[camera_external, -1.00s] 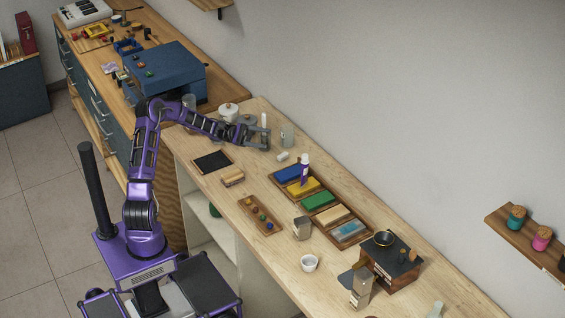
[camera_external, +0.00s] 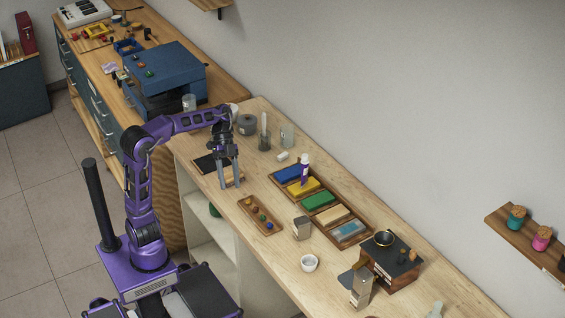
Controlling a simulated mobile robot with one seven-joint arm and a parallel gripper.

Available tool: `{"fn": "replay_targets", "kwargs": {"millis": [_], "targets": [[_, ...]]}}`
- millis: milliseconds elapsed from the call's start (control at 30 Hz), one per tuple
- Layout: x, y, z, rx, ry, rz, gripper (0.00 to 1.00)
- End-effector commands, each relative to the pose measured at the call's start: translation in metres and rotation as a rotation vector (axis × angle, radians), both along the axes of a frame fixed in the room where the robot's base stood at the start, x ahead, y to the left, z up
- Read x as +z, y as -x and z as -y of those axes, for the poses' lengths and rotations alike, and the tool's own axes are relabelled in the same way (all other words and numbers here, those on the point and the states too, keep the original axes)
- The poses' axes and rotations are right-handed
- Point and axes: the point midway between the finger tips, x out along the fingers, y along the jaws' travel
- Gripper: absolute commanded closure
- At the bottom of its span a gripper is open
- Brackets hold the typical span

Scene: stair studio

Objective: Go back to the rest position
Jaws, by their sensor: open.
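My gripper (camera_external: 230,186) is open and points down over the left part of the wooden counter (camera_external: 285,245). Its two grey fingers are apart. The fingers are in front of the spot where a small wooden block stood, near the black mat (camera_external: 208,163); the block is mostly hidden, and I cannot tell whether it lies between the fingers. My purple arm is bent, with the forearm reaching over the counter's left end.
A tray of coloured blocks (camera_external: 319,201) and a narrow tray of small balls (camera_external: 260,216) lie right of my gripper. A grey pot (camera_external: 247,125), a cup with a white stick (camera_external: 264,141) and a glass jar (camera_external: 287,136) stand behind.

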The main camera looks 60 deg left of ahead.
Motion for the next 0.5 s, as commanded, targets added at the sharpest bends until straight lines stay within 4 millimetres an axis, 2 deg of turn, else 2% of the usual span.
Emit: {"fn": "replay_targets", "kwargs": {"millis": [133, 500], "targets": [[-0.021, 0.009, 0.004, -0.075, -0.099, 0.003, 0.42], [-0.040, 0.020, 0.002, 0.105, -0.337, -0.093, 0.42]]}}
